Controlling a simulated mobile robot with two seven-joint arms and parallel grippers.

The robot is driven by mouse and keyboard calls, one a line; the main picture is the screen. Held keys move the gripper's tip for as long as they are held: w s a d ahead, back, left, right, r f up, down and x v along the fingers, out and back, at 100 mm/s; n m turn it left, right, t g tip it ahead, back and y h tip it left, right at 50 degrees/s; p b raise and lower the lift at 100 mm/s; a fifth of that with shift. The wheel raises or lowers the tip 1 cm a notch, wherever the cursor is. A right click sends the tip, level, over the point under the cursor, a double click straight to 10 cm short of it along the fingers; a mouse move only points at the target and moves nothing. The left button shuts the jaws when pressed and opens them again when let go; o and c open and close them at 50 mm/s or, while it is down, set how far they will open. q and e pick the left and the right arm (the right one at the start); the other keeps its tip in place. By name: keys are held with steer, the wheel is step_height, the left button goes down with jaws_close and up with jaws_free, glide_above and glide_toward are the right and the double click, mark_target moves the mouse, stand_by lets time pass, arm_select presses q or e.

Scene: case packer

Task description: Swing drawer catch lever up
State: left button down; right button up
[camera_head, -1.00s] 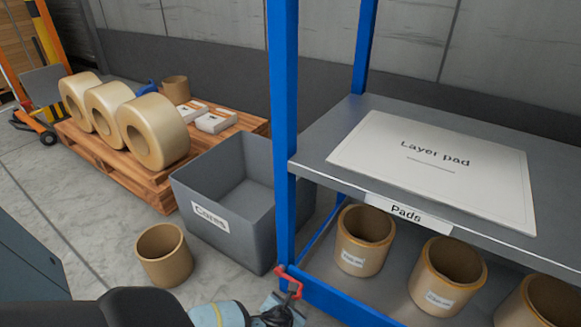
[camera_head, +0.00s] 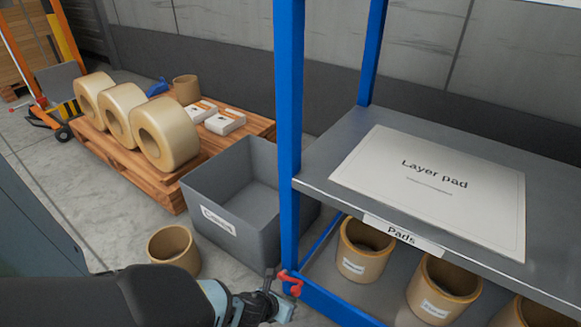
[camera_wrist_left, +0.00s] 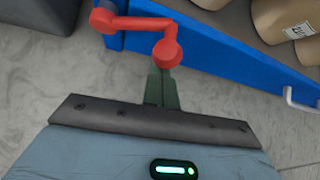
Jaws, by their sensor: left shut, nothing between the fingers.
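The red catch lever (camera_head: 290,283) is a cranked handle low on the front left corner of the blue rack. In the left wrist view the lever (camera_wrist_left: 143,22) lies against the blue beam, with one round end at the left and the other nearer the gripper. My left gripper (camera_head: 273,293) is just beside the lever in the head view. In the left wrist view its green fingers (camera_wrist_left: 163,72) are shut and empty, with the tips at or just under the lever's near round end. I cannot tell whether they touch. My right gripper is out of view.
The blue rack post (camera_head: 288,120) rises above the lever, and a grey shelf (camera_head: 345,140) holds a layer pad (camera_head: 435,190). Tan tubs (camera_head: 365,250) stand below. A grey bin (camera_head: 235,235) and a tan tub (camera_head: 173,248) stand left, near my arm. A white handle (camera_wrist_left: 300,101) is on the beam.

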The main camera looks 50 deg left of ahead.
arm_select(q)
steer(key=s+a+r+n+t+h+b, duration=0.1)
steer(key=a+r+n+t+h+b, duration=0.1)
steer(key=a+h, duration=0.4)
steer(key=shift+s+a+r+n+t+h+b, duration=0.35)
steer(key=shift+r+n+b, duration=0.55)
steer(key=shift+r+b, duration=0.45)
steer(key=shift+f, duration=0.1)
